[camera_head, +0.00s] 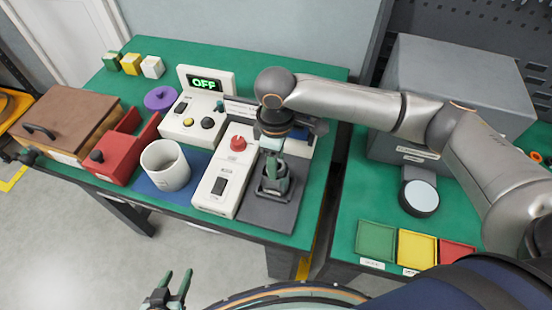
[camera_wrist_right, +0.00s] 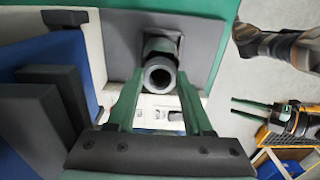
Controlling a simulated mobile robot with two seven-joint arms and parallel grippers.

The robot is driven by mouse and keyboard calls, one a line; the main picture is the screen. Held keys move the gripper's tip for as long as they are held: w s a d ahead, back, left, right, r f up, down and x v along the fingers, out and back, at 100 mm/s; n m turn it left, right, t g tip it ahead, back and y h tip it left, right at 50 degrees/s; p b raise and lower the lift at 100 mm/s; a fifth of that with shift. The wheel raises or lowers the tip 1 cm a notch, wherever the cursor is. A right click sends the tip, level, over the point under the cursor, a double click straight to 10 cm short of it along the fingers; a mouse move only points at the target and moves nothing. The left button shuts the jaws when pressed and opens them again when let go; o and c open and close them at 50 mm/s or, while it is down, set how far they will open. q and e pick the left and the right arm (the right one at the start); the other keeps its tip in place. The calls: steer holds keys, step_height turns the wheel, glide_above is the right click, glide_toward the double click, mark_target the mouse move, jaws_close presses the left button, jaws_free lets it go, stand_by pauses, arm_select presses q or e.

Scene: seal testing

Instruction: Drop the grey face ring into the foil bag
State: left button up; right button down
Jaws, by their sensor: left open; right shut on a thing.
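My right gripper (camera_head: 271,185) points down over a dark grey fixture (camera_head: 254,213) at the front right of the left table. In the right wrist view its green fingers (camera_wrist_right: 160,82) are shut on a grey ring-shaped part (camera_wrist_right: 151,88) with a round hole. A grey post or block (camera_wrist_right: 174,45) shows just beyond this part; I cannot tell whether they touch. My left gripper (camera_head: 167,288) is open and empty, low in front of the table, and also shows in the right wrist view (camera_wrist_right: 254,106). I cannot make out a foil bag in either view.
Beside the fixture are a white switch box (camera_head: 209,193), a control box reading OFF (camera_head: 183,130) and a white cup (camera_head: 161,178) on a blue mat. Coloured trays (camera_head: 376,240) lie on the right table.

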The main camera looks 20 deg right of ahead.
steer(key=shift+r+p, duration=0.15)
steer(key=shift+p, duration=0.55)
steer(key=shift+c, duration=1.1)
jaws_free()
step_height(320, 180, up, 8)
steer(key=shift+p, duration=0.4)
steer(key=shift+w+r, duration=0.1)
